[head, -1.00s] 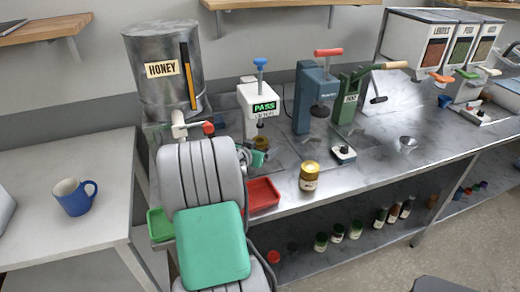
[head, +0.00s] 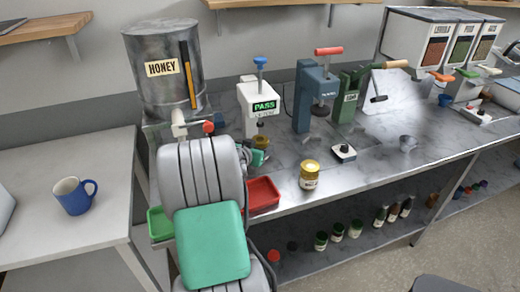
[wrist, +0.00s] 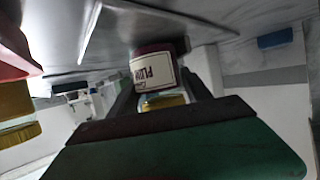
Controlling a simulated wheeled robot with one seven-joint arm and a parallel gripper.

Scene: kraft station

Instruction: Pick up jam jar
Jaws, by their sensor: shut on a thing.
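The jam jar (wrist: 153,72), with dark red contents and a label that reads as PLUM, sits between the fingers of my gripper (wrist: 163,92) in the wrist view. The jar appears upside down there, with its gold lid (wrist: 166,100) nearer the palm. My gripper is shut on it. In the head view, my gripper (head: 257,157) is mostly hidden behind my arm, by the white PASS device (head: 258,106). A gold lid (head: 262,142) shows beside it. I cannot tell whether the jar touches the bench.
A second gold-lidded jar (head: 309,175) stands on the steel bench near the front edge. A red tray (head: 263,194) lies left of it, and a green tray (head: 160,223) is further left. Presses (head: 318,95) stand behind.

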